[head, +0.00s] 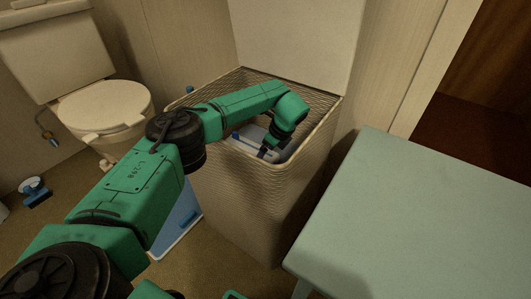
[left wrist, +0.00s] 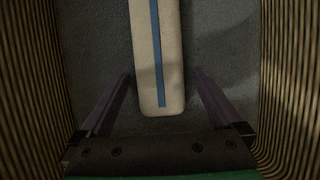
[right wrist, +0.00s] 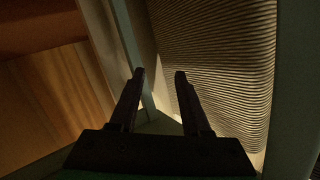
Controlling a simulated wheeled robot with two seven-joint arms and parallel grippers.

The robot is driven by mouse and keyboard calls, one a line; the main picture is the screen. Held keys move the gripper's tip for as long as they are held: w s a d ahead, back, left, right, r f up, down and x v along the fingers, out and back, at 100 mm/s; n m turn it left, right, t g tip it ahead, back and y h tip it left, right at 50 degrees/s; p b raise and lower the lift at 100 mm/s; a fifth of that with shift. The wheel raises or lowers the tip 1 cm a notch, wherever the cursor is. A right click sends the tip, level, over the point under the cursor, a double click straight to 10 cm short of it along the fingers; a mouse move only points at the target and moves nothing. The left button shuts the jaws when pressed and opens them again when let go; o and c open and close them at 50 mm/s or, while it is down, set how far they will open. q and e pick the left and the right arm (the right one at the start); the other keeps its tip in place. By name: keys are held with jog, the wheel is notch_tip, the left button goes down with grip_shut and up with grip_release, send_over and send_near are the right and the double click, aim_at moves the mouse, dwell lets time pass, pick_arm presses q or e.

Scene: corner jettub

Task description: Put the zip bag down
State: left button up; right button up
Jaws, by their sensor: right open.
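My left gripper (head: 268,153) reaches down inside the tall woven hamper (head: 235,210). In the left wrist view its two fingers (left wrist: 160,78) are spread, one on each side of a pale, long item with a blue stripe (left wrist: 148,50), with gaps showing. This item shows as a pale shape (head: 256,141) inside the hamper in the head view, partly hidden by my arm. I cannot tell for sure that it is the zip bag. My right gripper (right wrist: 160,76) is open and empty, with the hamper's woven side to its right.
The hamper lid (head: 298,40) stands raised at the back. A pale green table (head: 430,210) is at the right. A toilet (head: 100,105) is at the left. A blue, white-edged item (head: 183,222) is on the floor, partly behind my arm.

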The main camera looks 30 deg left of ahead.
pick_arm(q)
jog(key=shift+r, duration=0.15)
jog(key=shift+d+r, duration=0.15)
jog(key=shift+r, duration=0.2)
jog(key=shift+p+v, duration=0.7)
jog(key=shift+v, duration=0.25)
pick_arm(e)
jog(key=s+f+g, duration=0.2)
jog(key=s+f, duration=0.2)
jog(key=s, duration=0.1)
pick_arm(q)
jog(key=p+v, duration=0.3)
jog(key=v, duration=0.6)
pick_arm(e)
jog(key=shift+g, duration=0.3)
jog(key=r, duration=0.4)
jog(key=shift+w+r, duration=0.15)
jog(key=shift+w, duration=0.2)
pick_arm(q)
jog(key=shift+r, duration=0.1)
